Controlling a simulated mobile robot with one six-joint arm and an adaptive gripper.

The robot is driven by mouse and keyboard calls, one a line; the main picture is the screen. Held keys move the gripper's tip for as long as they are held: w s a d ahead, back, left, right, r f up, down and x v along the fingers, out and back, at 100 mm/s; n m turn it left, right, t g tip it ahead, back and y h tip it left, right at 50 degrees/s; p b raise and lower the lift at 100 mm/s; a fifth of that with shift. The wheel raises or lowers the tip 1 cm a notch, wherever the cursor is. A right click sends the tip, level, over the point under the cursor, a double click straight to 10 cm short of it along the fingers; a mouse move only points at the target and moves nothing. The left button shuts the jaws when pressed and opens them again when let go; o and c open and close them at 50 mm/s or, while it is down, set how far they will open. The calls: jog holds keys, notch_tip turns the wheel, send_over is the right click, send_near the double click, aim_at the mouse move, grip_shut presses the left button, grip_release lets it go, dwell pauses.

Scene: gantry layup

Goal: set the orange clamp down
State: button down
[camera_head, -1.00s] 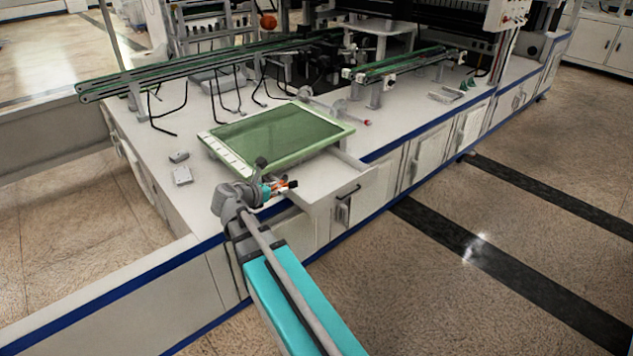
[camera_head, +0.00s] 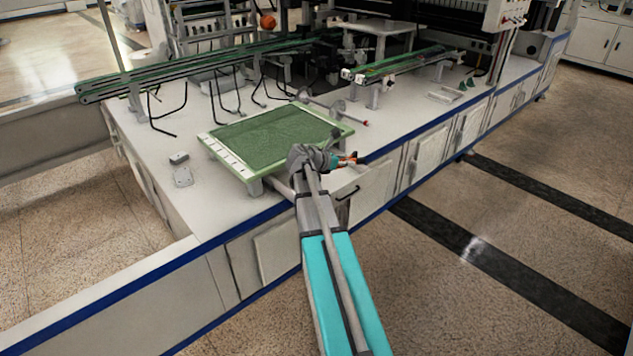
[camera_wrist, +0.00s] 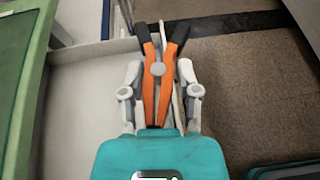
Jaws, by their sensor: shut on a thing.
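The orange clamp (camera_wrist: 149,92) has orange arms, black tips and a grey round pivot. It lies lengthwise between the fingers of my gripper (camera_wrist: 161,95) in the wrist view, its black tips pointing away. My gripper is shut on it. In the head view the clamp (camera_head: 347,160) shows small at the end of my gripper (camera_head: 341,161), above the open drawer (camera_head: 371,188) at the bench front. In the wrist view the clamp is over the drawer's pale inside (camera_wrist: 85,110), near its right edge. I cannot tell how high it is above the drawer bottom.
A green-topped board (camera_head: 270,137) on short feet stands on the white bench just left of my gripper. Green rails (camera_head: 200,65) run along the back. Open floor (camera_head: 480,220) lies right of the drawer.

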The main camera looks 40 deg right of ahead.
jog(key=s+d+m+g, duration=0.1)
jog(key=s+d, duration=0.3)
jog(key=d, duration=0.6)
jog(key=shift+d+r+m+g, duration=0.25)
jog(key=shift+d+m+g, duration=0.1)
jog(key=shift+g, duration=0.15)
jog(key=b, duration=0.8)
send_over(334, 184)
jog(key=s+d, duration=0.1)
jog(key=f, duration=0.8)
jog(key=shift+s+d+f, duration=0.1)
jog(key=shift+s, duration=0.1)
jog(key=shift+w+a+f+b, duration=0.3)
jog(key=shift+w+a+f, duration=0.05)
jog(key=shift+f, duration=0.05)
jog(key=shift+w+a+f+b, duration=0.15)
jog(key=shift+w+f+b, duration=0.05)
jog(key=shift+f+b, duration=0.25)
jog(key=shift+w+a+f+b, duration=0.1)
jog(key=shift+w+f+b, duration=0.05)
jog(key=shift+f+b, duration=1.4)
